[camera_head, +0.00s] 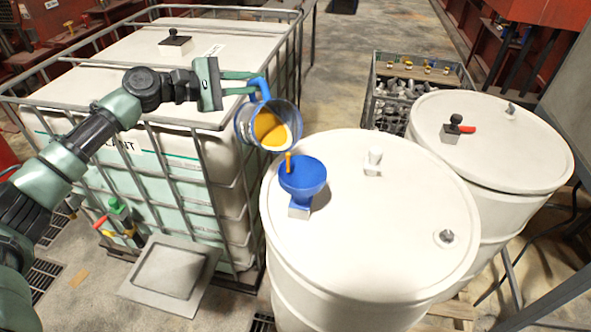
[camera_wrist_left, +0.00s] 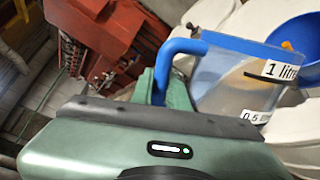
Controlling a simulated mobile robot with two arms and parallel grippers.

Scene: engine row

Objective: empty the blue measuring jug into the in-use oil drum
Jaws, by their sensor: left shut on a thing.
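The blue measuring jug (camera_head: 243,124) is clear-walled with a blue rim and handle, and holds amber oil. My left gripper (camera_head: 252,83) is shut on its handle and holds it tilted, mouth toward the blue funnel (camera_head: 310,178). The funnel stands in an opening of the near white drum (camera_head: 380,230). A short orange streak, seemingly oil, shows between the jug's lip and the funnel. In the left wrist view the jug (camera_wrist_left: 225,85) shows 1 litre and 0.5 marks, with the funnel (camera_wrist_left: 298,48) beyond. My right gripper is out of view.
A caged white tank (camera_head: 100,85) stands at left, close to the jug. A second white drum (camera_head: 500,150) with a black-and-red tap stands at right. A wire crate (camera_head: 415,78) of parts stands behind. A grey tray (camera_head: 170,275) lies on the floor.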

